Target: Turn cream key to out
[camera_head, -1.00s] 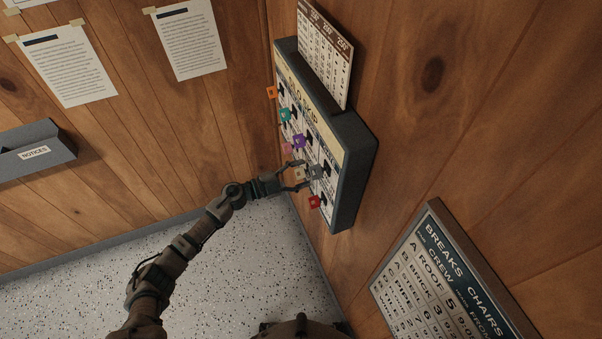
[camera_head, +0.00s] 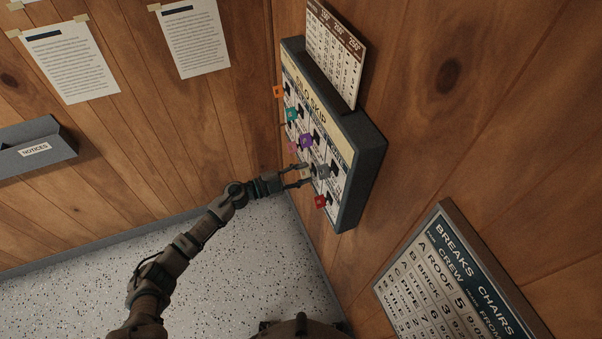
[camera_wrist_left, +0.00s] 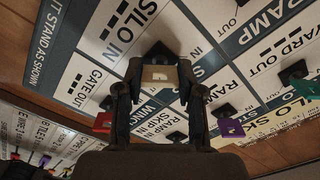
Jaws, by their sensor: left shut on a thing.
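The key board (camera_head: 362,170) is a grey-framed panel on the wood wall, with white labelled cells and coloured key tags. My left gripper (camera_head: 304,176) reaches it from the left, low on the panel. In the left wrist view the cream key (camera_wrist_left: 159,74) sits between the two fingertips (camera_wrist_left: 160,88), which are shut on it. Behind it is a black holder on the board, just under the label "SILO IN"; "GATE OUT" reads to the left. The gripper partly hides the cream key in the head view. My right gripper is out of view.
Purple (camera_head: 306,142), teal (camera_head: 292,114) and orange (camera_head: 278,92) tags sit higher. A breaks sign (camera_head: 450,270) stands at lower right, and a notices tray (camera_head: 40,150) at left.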

